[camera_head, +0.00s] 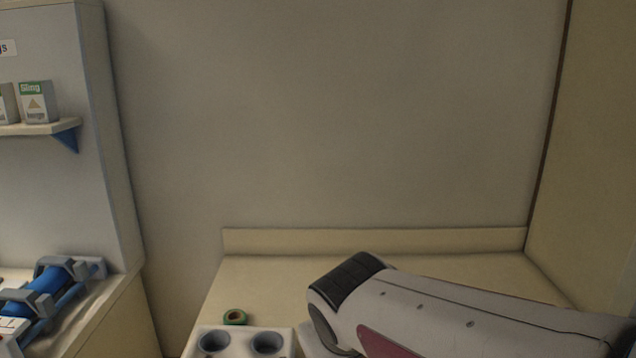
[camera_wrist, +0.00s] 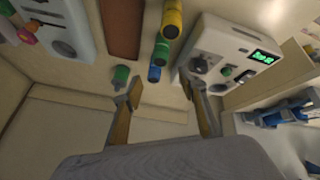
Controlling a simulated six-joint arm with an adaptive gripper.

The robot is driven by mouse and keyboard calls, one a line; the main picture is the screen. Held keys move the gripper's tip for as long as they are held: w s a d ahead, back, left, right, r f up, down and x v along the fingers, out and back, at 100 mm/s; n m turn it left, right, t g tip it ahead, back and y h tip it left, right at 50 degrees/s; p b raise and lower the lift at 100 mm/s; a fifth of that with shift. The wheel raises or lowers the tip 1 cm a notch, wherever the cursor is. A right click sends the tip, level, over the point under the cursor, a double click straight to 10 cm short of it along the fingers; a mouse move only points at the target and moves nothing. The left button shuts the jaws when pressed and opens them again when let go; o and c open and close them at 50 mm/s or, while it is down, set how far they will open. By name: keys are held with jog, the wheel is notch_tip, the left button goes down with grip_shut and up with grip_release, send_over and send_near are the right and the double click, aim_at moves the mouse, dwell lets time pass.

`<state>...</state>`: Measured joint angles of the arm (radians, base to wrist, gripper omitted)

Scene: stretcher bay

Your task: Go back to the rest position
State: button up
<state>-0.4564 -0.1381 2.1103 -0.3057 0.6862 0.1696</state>
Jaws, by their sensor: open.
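My gripper (camera_wrist: 160,86) shows in the wrist view with its two fingers spread wide apart and nothing between them. Beyond the fingertips lies a pale table top, and a small green roll (camera_wrist: 121,74) is just past the left finger. In the head view my arm crosses the lower right, and the gripper itself is out of that picture.
The wrist view shows a brown mat (camera_wrist: 121,28), a yellow cylinder (camera_wrist: 172,20), a blue cylinder (camera_wrist: 155,73), and a white device with a green display (camera_wrist: 238,52) near the right finger. The head view shows a green ring (camera_head: 235,317), a white holder (camera_head: 240,334) and shelf boxes (camera_head: 36,103).

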jog(key=s+d+m, duration=0.2)
jog(key=s+d, duration=0.5)
jog(key=s, duration=0.2)
jog(key=s+d+f+m, duration=0.1)
jog(key=s+d+m, duration=0.2)
jog(key=s+d, duration=0.4)
jog(key=shift+s+d+f+g, duration=0.2)
jog(key=shift+s+d+g, duration=0.1)
jog(key=shift+s, duration=1.2)
